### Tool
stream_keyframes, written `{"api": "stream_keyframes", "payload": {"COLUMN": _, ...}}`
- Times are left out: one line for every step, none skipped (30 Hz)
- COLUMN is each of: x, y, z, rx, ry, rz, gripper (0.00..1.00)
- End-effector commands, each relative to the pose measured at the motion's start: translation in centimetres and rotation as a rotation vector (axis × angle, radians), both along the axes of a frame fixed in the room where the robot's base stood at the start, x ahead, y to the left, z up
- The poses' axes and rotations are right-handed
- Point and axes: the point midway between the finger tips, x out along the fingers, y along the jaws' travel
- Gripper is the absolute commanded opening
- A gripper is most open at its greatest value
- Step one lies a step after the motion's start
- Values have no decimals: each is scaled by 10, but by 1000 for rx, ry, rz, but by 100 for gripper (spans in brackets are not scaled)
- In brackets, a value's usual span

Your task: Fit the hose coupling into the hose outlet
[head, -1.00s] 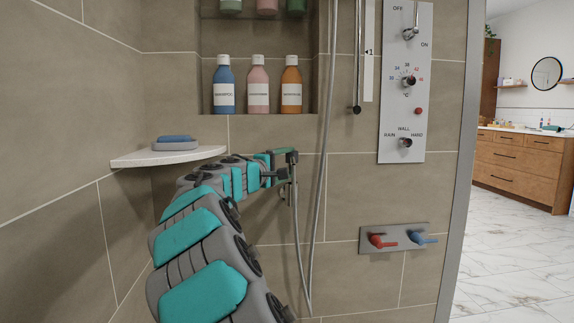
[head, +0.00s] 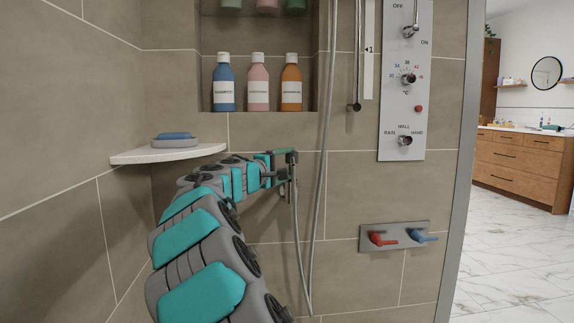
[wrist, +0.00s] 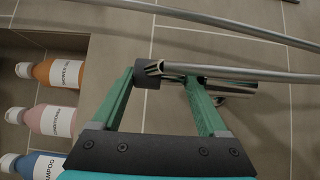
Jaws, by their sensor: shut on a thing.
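My gripper (wrist: 160,78) has two green fingers and is shut on the hose coupling (wrist: 147,73), a dark collar with a metallic mouth. A grey hose (wrist: 240,74) runs from the coupling. In the head view, my gripper (head: 284,156) is in front of the tiled wall, right of the corner shelf, and the hose (head: 298,250) hangs below it. A silver cylinder (wrist: 238,88), which looks like the hose outlet, lies behind the right finger in the wrist view. It is apart from the collar's mouth. The finger and hose partly hide it.
Several bottles (head: 258,82) stand in the wall niche above. A corner shelf (head: 168,155) holds a blue soap on a dish (head: 175,139). A control panel (head: 405,60) and a plate with red and blue taps (head: 394,237) are to the right. Another hose length (head: 322,190) hangs close by.

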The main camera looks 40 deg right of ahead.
Motion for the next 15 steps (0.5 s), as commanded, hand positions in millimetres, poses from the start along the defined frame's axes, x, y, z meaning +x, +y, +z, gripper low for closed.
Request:
{"api": "stream_keyframes", "payload": {"x": 0, "y": 0, "z": -1, "rx": 0, "ry": 0, "rz": 0, "gripper": 18}}
{"api": "stream_keyframes", "payload": {"x": 0, "y": 0, "z": -2, "rx": 0, "ry": 0, "rz": 0, "gripper": 18}}
{"api": "stream_keyframes", "payload": {"x": 0, "y": 0, "z": -3, "rx": 0, "ry": 0, "rz": 0, "gripper": 18}}
{"api": "stream_keyframes", "payload": {"x": 0, "y": 0, "z": -3, "rx": 0, "ry": 0, "rz": 0, "gripper": 18}}
{"api": "stream_keyframes", "payload": {"x": 0, "y": 0, "z": -4, "rx": 0, "ry": 0, "rz": 0, "gripper": 18}}
{"api": "stream_keyframes", "payload": {"x": 0, "y": 0, "z": -5, "rx": 0, "ry": 0, "rz": 0, "gripper": 18}}
{"api": "stream_keyframes", "payload": {"x": 0, "y": 0, "z": -5, "rx": 0, "ry": 0, "rz": 0, "gripper": 18}}
{"api": "stream_keyframes", "payload": {"x": 0, "y": 0, "z": -6, "rx": 0, "ry": 0, "rz": 0, "gripper": 18}}
{"api": "stream_keyframes", "payload": {"x": 0, "y": 0, "z": -6, "rx": 0, "ry": 0, "rz": 0, "gripper": 18}}
{"api": "stream_keyframes", "payload": {"x": 0, "y": 0, "z": -7, "rx": 0, "ry": 0, "rz": 0, "gripper": 18}}
{"api": "stream_keyframes", "payload": {"x": 0, "y": 0, "z": -8, "rx": 0, "ry": 0, "rz": 0, "gripper": 18}}
{"api": "stream_keyframes", "payload": {"x": 0, "y": 0, "z": -8, "rx": 0, "ry": 0, "rz": 0, "gripper": 18}}
{"api": "stream_keyframes", "payload": {"x": 0, "y": 0, "z": -9, "rx": -1, "ry": 0, "rz": 0, "gripper": 18}}
{"api": "stream_keyframes", "payload": {"x": 0, "y": 0, "z": -9, "rx": 0, "ry": 0, "rz": 0, "gripper": 18}}
{"api": "stream_keyframes", "payload": {"x": 0, "y": 0, "z": -10, "rx": 0, "ry": 0, "rz": 0, "gripper": 18}}
